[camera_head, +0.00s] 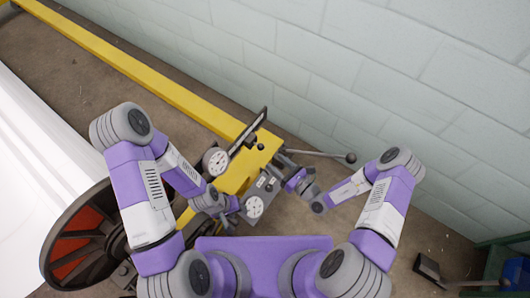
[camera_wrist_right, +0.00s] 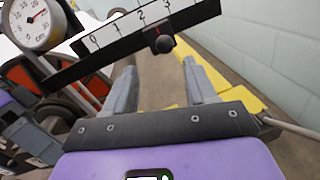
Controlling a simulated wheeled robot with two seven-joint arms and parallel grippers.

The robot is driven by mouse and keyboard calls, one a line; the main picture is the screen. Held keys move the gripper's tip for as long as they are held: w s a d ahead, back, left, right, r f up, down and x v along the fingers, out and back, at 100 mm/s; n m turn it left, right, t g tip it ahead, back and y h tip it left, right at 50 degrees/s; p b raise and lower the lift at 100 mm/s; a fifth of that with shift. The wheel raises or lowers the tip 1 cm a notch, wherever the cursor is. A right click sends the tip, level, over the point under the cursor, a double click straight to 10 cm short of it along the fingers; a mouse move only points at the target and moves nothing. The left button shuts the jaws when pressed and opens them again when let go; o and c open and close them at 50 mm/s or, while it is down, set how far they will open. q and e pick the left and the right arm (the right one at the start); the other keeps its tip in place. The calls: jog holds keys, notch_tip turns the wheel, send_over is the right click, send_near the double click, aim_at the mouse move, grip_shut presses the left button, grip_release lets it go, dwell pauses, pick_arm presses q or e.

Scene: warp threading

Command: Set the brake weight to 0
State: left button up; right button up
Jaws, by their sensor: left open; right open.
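A black scale bar (camera_wrist_right: 110,40) with a white strip marked 0, 1, 2 and 3 crosses the top of the right wrist view. The brake weight, a dark round knob (camera_wrist_right: 161,43), sits on it below the 2 and 3 marks. In the head view the scale bar (camera_head: 249,131) is seen at a steep angle on the yellow beam. My right gripper (camera_wrist_right: 160,72) is open and empty, its fingertips just below the knob and apart from it. My left gripper (camera_head: 238,207) is at the machine's near side, its fingers small and partly hidden.
A lever with a ball end (camera_head: 350,158) reaches toward the block wall. The yellow beam (camera_head: 130,65) runs to the upper left. A large reel (camera_head: 85,240) is at lower left.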

aim_at(256, 144)
jog(key=b+x, duration=0.2)
jog(key=x, duration=0.5)
jog(key=shift+w, duration=0.4)
jog(key=shift+f, duration=0.1)
grip_shut()
